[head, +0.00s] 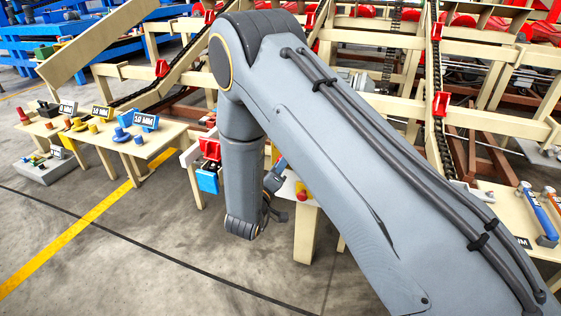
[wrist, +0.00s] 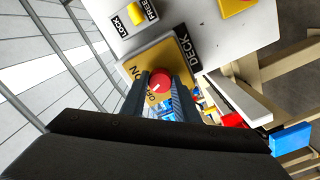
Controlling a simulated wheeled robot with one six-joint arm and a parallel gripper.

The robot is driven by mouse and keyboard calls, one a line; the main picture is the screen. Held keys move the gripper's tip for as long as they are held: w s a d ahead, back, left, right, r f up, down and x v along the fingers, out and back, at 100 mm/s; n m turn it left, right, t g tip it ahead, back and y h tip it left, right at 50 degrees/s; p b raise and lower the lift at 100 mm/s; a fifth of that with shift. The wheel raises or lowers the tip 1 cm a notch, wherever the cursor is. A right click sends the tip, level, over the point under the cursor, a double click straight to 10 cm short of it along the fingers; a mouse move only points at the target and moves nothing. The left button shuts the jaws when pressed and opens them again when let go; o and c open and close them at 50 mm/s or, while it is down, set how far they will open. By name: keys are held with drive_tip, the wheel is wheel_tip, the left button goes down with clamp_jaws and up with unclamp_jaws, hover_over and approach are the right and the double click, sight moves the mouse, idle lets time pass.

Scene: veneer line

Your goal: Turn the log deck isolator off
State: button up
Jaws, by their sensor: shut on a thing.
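The log deck isolator is a red round knob (wrist: 161,79) on a yellow plate (wrist: 179,52) in the wrist view. The plate carries the words ON and OFF, and a black DECK label (wrist: 187,50) sits beside it. A short pale mark shows on the knob, but I cannot tell surely which word it points to. My gripper (wrist: 162,88) is shut on the knob, with one dark finger on each side. In the head view my gripper (head: 274,200) is partly hidden by my own arm, and the isolator cannot be made out there.
The white panel (wrist: 222,45) also carries a yellow knob (wrist: 136,14) by LOCK and FREE labels and another yellow fitting (wrist: 235,6). Red and blue boxes (head: 208,180) hang left of my wrist. A wooden table (head: 97,139) stands at left. Grey floor lies in front.

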drive_tip(key=n+p, duration=0.1)
drive_tip(key=n, duration=0.3)
drive_tip(key=shift+n+p, duration=0.35)
drive_tip(key=shift+n, duration=0.05)
idle(0.4)
drive_tip(key=o, duration=1.1)
drive_tip(key=shift+c, duration=0.2)
drive_tip(key=v, duration=0.8)
drive_tip(key=shift+b, duration=0.45)
